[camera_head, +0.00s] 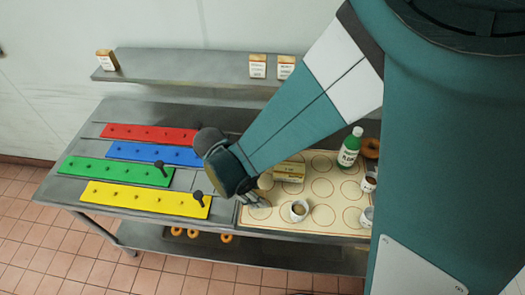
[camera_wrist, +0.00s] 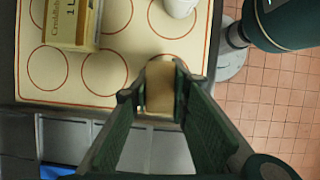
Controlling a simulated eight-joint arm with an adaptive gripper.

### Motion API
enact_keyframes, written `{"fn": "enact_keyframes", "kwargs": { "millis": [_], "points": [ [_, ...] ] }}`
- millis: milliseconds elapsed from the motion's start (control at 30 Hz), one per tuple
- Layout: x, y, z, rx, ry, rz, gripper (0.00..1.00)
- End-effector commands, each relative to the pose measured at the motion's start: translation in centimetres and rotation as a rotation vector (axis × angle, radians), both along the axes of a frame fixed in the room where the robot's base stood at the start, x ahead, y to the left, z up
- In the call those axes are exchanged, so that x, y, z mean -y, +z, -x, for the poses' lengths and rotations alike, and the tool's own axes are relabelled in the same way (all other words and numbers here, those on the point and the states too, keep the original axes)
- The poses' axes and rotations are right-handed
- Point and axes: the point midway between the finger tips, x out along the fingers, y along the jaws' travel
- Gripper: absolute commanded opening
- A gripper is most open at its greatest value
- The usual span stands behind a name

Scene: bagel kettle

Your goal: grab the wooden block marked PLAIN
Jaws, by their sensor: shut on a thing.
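In the wrist view a plain tan wooden block (camera_wrist: 160,88) sits between the fingertips of my gripper (camera_wrist: 158,100), which is shut on it. No marking shows on the side facing the camera, so I cannot read its label. In the head view my gripper (camera_head: 256,197) is low at the left edge of the cream mat (camera_head: 330,232), and a bit of the block (camera_head: 265,182) shows beside it. Whether the block still touches the mat is unclear.
A carton (camera_head: 289,172), a white cup (camera_head: 299,210) and a green-white bottle (camera_head: 350,147) stand on the mat of circles. Red (camera_head: 150,133), blue (camera_head: 150,153), green (camera_head: 110,171) and yellow (camera_head: 140,198) boards lie left. Labelled blocks (camera_head: 257,66) stand on the shelf.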

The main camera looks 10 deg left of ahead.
Motion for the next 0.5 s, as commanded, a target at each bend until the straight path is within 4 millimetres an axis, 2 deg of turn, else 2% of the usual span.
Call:
{"fn": "enact_keyframes", "kwargs": {
  "millis": [500],
  "points": [
    [0.1,6.0,0.0,0.0,0.0,0.0,0.06]
  ]
}}
